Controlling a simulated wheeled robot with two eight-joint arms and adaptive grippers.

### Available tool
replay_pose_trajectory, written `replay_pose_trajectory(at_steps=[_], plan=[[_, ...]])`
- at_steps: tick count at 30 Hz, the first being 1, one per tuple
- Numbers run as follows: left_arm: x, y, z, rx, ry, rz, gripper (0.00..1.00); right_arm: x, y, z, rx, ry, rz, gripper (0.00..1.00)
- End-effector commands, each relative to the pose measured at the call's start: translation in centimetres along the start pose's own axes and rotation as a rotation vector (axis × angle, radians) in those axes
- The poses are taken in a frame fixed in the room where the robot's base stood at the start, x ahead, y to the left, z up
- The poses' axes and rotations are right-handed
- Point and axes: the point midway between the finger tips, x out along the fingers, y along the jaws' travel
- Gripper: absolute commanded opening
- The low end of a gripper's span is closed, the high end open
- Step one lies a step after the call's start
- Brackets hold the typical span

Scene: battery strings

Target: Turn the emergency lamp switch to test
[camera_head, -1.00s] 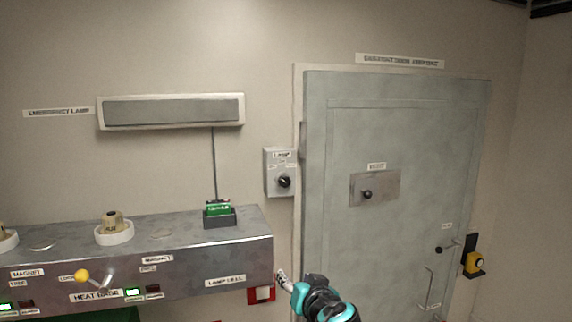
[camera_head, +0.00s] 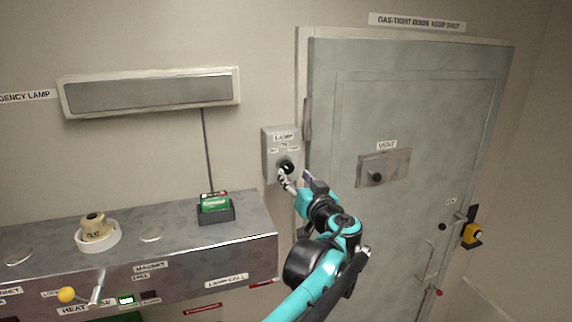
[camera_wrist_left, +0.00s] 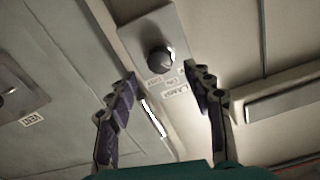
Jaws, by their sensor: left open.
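The lamp switch is a grey wall box (camera_head: 270,158) labelled LAMP, with a round black knob (camera_head: 286,166), left of the door frame. In the left wrist view the knob (camera_wrist_left: 160,58) lies just beyond the fingertips, between their lines, with no contact visible. The small position marks beside it are too blurred to read surely. My left gripper (camera_head: 296,180) is open and empty just below and in front of the knob; it also shows in the left wrist view (camera_wrist_left: 161,76). The emergency lamp (camera_head: 150,92) is a long grey wall panel. My right gripper is not in view.
A grey door (camera_head: 430,110) with a vent plate (camera_head: 384,168) stands right of the switch. A metal bench (camera_head: 240,245) below left carries a green lamp cell (camera_head: 215,205) in a dark holder and a tan piece (camera_head: 95,228) in a white ring. A yellow-knobbed lever (camera_head: 67,294) sits on its front.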

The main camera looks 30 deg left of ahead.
Motion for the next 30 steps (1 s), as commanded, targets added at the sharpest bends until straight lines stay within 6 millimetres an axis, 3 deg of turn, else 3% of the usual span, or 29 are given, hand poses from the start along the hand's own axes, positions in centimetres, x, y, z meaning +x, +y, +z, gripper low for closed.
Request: replay_pose_trajectory(at_steps=[9, 21, 23, 27, 30], plan=[[5.0, -0.1, -0.1, 0.000, -0.001, -0.003, 0.51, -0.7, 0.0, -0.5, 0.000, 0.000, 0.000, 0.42], [6.1, 0.0, 0.0, 0.000, -0.001, 0.000, 0.51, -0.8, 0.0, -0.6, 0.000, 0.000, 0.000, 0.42], [6.1, 0.0, 0.0, 0.000, -0.001, 0.000, 0.38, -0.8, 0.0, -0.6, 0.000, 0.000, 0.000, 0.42], [6.1, 0.0, 0.0, 0.000, -0.001, 0.000, 0.01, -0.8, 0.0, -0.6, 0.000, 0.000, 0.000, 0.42], [6.1, 0.0, 0.0, 0.000, -0.001, 0.000, 0.01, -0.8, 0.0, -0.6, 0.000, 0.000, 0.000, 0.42]])
